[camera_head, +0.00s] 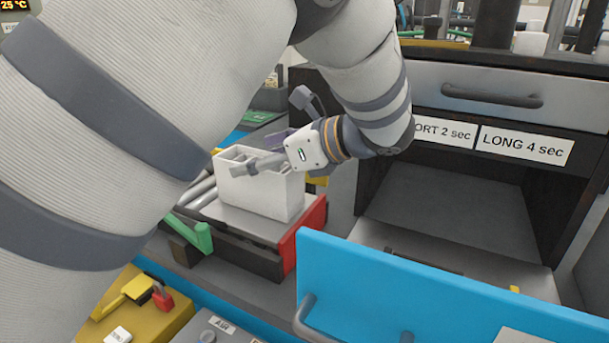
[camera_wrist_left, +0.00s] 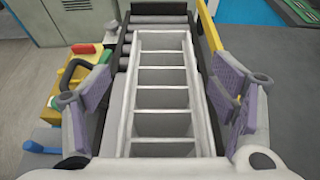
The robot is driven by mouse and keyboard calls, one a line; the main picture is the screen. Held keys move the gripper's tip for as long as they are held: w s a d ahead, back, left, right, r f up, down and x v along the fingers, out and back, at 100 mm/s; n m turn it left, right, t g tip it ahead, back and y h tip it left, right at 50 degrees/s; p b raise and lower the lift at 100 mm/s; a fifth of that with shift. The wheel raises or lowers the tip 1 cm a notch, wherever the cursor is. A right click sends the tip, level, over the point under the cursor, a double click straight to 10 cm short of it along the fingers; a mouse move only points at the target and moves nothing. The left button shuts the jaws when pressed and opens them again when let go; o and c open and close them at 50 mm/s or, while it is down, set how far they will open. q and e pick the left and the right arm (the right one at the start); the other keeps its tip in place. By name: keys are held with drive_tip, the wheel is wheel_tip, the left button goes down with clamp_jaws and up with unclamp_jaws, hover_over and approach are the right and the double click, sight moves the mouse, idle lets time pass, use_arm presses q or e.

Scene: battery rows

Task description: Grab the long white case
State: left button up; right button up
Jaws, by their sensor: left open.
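The long white case (camera_head: 262,189) stands on a grey-topped platform with a red end in the head view. In the left wrist view the white case (camera_wrist_left: 163,85) is an open-topped box with a row of several compartments that look empty. My left gripper (camera_head: 275,130) is above the case in the head view. In the left wrist view my left gripper (camera_wrist_left: 163,92) is open, with one purple-padded finger on each side of the case. I cannot tell whether the fingers touch it. My right gripper is not in view.
A blue drawer front (camera_head: 430,295) with a handle stands in front of a dark cabinet. Labels "LONG 4 sec" (camera_head: 520,146) and a partly hidden "SHORT 2 sec" are on the cabinet. A green handle (camera_head: 202,236) and a yellow box (camera_head: 150,318) sit nearby.

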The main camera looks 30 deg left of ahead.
use_arm(q)
drive_tip(key=shift+a+f, duration=0.35)
drive_tip(key=shift+a, duration=0.1)
drive_tip(key=c, duration=1.5)
